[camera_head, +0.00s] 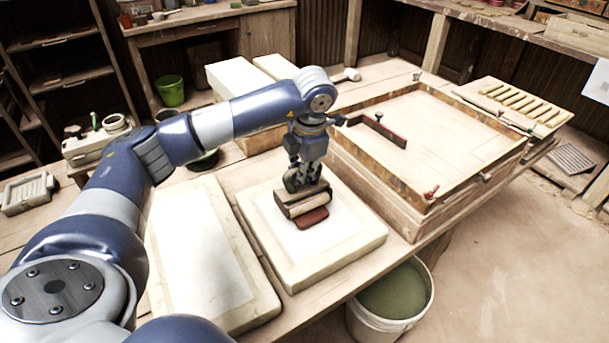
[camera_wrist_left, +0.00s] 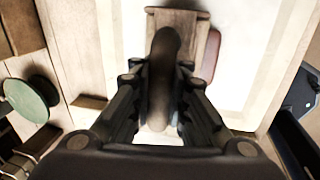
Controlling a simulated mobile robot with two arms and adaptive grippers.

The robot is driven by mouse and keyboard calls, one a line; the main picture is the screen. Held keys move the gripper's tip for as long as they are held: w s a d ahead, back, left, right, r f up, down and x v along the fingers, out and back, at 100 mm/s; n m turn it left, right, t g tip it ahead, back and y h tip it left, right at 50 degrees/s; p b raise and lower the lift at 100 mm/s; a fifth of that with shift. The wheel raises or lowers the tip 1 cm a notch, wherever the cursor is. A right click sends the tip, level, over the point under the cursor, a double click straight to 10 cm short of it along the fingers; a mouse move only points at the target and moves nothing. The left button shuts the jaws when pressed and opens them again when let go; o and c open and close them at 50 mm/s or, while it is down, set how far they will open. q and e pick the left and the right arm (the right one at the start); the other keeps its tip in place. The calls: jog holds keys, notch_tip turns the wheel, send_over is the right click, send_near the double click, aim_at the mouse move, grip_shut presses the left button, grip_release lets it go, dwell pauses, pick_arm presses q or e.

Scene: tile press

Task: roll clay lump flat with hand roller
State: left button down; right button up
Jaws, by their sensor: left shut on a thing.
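My left gripper (camera_head: 304,184) is shut on the handle of the wooden hand roller (camera_head: 301,201), over the right-hand pale board (camera_head: 354,236). In the left wrist view the dark handle (camera_wrist_left: 163,70) runs between the two fingers, and part of the roller's wooden body (camera_wrist_left: 203,35) shows at the top. The reddish-brown clay lump (camera_head: 313,219) lies on the white sheet of the board, just in front of the roller. It shows to the right of the roller in the left wrist view (camera_wrist_left: 211,55). I cannot tell whether the roller touches it. My right gripper is out of view.
A second pale board (camera_head: 265,299) lies to the left. A large wooden frame with a flat bed (camera_head: 429,193) stands close on the right, with a dark red bar (camera_head: 384,131) on it. A white bucket (camera_head: 402,314) stands below the table's front edge.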

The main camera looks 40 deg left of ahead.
aim_at(306, 192)
pick_arm(q)
jog(key=shift+s+d, duration=0.3)
jog(key=shift+d, duration=0.25)
jog(key=shift+s+d, duration=0.3)
jog(key=shift+d, duration=0.25)
jog(key=shift+s+d+f, duration=0.1)
jog(key=shift+s+d, duration=0.2)
jog(key=shift+d, duration=0.25)
jog(key=shift+s+d+f, duration=0.1)
jog(key=shift+s+d, duration=0.15)
jog(key=shift+d, duration=0.25)
jog(key=shift+w+a, duration=0.4)
jog(key=shift+a, duration=0.4)
jog(key=shift+w+a, duration=0.15)
jog(key=shift+a, duration=0.2)
jog(key=shift+w+a+r, duration=0.1)
jog(key=shift+w+a, duration=0.25)
jog(key=shift+a, duration=0.2)
jog(key=shift+w+a+r, duration=0.1)
jog(key=shift+w+a, duration=0.25)
jog(key=shift+a, duration=0.2)
jog(key=shift+r, duration=0.1)
notch_tip(306, 192, up, 7)
jog(key=p, duration=0.4)
jog(key=shift+r+p, duration=0.1)
jog(key=shift+p, duration=0.25)
